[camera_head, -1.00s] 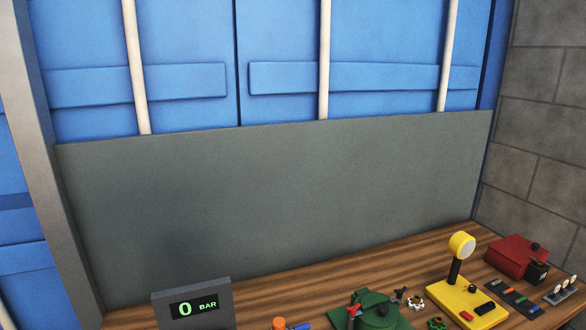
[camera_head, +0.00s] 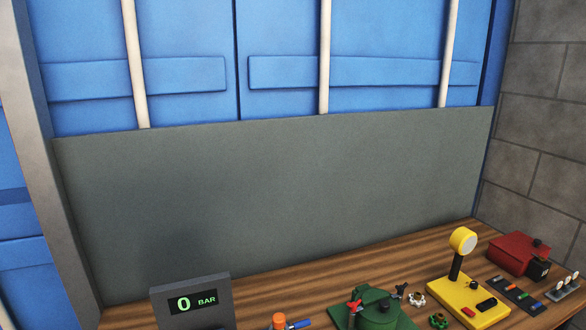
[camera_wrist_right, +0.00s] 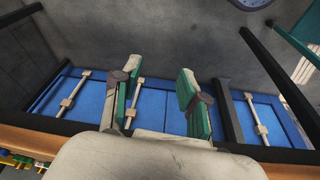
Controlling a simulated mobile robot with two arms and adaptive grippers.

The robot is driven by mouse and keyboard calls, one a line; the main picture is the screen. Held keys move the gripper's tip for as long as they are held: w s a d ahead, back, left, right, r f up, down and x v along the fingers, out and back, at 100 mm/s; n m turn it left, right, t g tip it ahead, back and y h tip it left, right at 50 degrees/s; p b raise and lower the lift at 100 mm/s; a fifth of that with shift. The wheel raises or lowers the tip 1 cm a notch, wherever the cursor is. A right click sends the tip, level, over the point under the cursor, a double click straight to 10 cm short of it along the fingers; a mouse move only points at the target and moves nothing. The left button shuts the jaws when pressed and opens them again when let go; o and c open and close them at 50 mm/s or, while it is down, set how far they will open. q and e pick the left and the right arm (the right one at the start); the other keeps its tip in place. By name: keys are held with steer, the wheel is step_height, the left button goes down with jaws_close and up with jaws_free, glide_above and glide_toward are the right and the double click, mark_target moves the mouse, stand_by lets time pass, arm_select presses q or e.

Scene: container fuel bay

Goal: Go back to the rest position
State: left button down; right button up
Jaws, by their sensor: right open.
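My right gripper (camera_wrist_right: 157,98) shows in the right wrist view. Its two green-padded fingers are spread apart with nothing between them. Behind it lie a grey surface and the blue container doors (camera_wrist_right: 165,106), seen at a steep tilt. Neither gripper shows in the head view, and my left gripper is in no view.
A wooden bench (camera_head: 260,288) carries a gauge display reading 0 BAR (camera_head: 192,302), a green device (camera_head: 370,310), a yellow device (camera_head: 470,300) and a red box (camera_head: 518,254). A grey panel (camera_head: 280,205) stands behind it. A block wall (camera_head: 550,120) is at right.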

step_height(320, 180, down, 15)
steer(key=s+b, duration=0.2)
steer(key=s+d+f+g+b, duration=0.1)
steer(key=s+f+b, duration=0.1)
steer(key=s+f, duration=0.7)
steer(key=s+d+f+g+b, duration=0.1)
steer(key=s+d+f+b, duration=0.1)
steer(key=s+f, duration=0.6)
step_height(320, 180, down, 5)
steer(key=shift+s+d+f, duration=0.15)
steer(key=shift+s, duration=0.2)
